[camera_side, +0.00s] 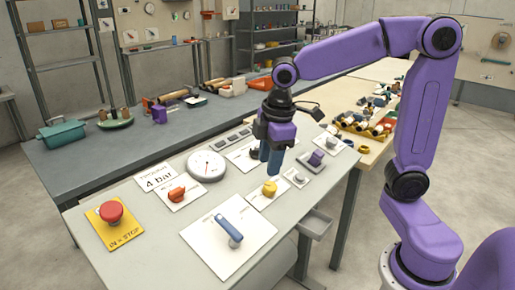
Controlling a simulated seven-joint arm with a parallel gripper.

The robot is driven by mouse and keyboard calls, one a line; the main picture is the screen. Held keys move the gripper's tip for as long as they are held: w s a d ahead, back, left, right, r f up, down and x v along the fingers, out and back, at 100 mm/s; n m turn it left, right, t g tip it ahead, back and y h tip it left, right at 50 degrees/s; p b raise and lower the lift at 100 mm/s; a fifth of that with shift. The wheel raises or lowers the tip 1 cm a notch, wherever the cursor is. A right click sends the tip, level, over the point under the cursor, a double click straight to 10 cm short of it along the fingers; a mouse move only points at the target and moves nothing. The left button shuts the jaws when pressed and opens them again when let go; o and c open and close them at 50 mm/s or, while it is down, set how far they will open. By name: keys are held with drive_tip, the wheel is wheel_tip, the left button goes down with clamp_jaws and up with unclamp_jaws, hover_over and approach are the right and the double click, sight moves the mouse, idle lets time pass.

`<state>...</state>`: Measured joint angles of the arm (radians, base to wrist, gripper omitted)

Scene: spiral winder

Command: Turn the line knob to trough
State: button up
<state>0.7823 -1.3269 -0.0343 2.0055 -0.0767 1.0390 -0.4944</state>
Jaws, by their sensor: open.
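The sloped grey control panel (150,235) carries several knobs and switches on white plates. Their labels are mostly too small to read, so I cannot tell which is the line knob or its trough mark. An orange-red knob (177,194) sits at the left middle, and a yellow knob (270,188) at the right middle. A small grey knob (298,179) is right of the yellow one. My gripper (270,167) is open and empty, pointing down above the panel just behind the yellow knob. It partly hides a plate behind it.
A blue lever (229,235) stands at the panel's front. A red stop button (111,211) is at left, a round gauge (206,165) behind, and a purple-and-grey switch (317,160) at right. A bench with loose parts (375,125) lies beyond.

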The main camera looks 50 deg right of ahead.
drive_tip(key=w+d+r, duration=0.3)
drive_tip(key=w+d, duration=0.4)
drive_tip(key=w, duration=0.3)
drive_tip(key=t+h, duration=0.1)
drive_tip(key=h, duration=0.1)
approach(257, 148)
drive_tip(key=shift+m, duration=0.3)
drive_tip(key=x, duration=0.9)
drive_tip(key=shift+s+f, duration=0.1)
drive_tip(key=shift+f, duration=0.15)
clamp_jaws()
